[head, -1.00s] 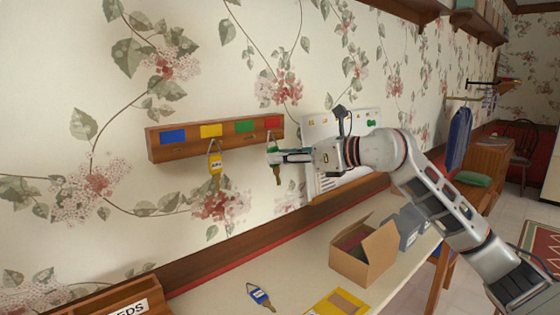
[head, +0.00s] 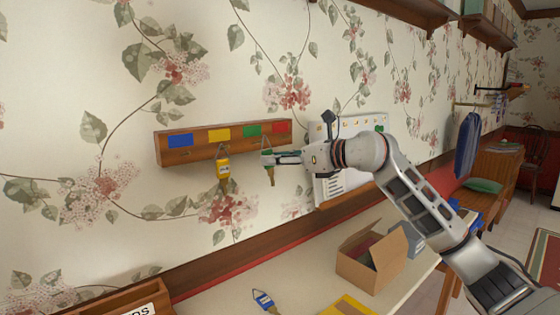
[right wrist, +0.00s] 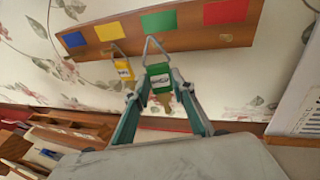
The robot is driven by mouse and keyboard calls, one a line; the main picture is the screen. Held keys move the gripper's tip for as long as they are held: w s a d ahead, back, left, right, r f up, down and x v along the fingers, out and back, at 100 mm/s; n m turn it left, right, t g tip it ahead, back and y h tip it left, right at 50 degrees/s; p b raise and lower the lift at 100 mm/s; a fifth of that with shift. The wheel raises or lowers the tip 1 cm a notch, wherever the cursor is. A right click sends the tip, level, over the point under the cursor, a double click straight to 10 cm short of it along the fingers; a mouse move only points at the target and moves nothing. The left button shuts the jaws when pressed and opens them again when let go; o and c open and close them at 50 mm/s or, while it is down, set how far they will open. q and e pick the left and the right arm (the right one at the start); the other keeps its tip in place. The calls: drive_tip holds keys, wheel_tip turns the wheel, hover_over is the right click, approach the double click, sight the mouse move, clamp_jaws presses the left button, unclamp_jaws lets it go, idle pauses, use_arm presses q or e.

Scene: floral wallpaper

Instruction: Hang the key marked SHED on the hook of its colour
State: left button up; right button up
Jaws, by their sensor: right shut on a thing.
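The wooden hook board (head: 200,154) on the wall has blue (head: 180,140), yellow (head: 219,134), green (head: 252,130) and red (head: 280,127) patches. My right gripper (head: 270,158) is shut on a key with a green tag (right wrist: 160,82) and white label; its lettering is too small to read surely. The key hangs upright, its wire loop (right wrist: 154,46) up, in front of the board's lower edge below the green patch. I cannot tell whether the loop touches the hook. A yellow-tagged key (head: 223,170) hangs under the yellow patch. My left gripper is out of view.
A blue-tagged key (head: 264,299) lies on the table (head: 215,292). An open cardboard box (head: 372,262) and a yellow packet (head: 348,307) are to its right. A white panel (head: 328,188) is on the wall behind my right gripper. A labelled wooden box (head: 120,304) is at lower left.

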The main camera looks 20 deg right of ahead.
drive_tip(key=shift+w+a+f, duration=0.1)
drive_tip(key=shift+w+a, duration=0.15)
drive_tip(key=shift+w, duration=0.4)
drive_tip(key=shift+w+a+f, duration=0.1)
drive_tip(key=shift+w+a, duration=0.15)
drive_tip(key=shift+w, duration=0.4)
drive_tip(key=shift+w+a+f, duration=0.15)
drive_tip(key=shift+w+f, duration=0.05)
drive_tip(key=shift+w, duration=0.25)
drive_tip(key=shift+f, duration=0.15)
drive_tip(key=o, duration=1.1)
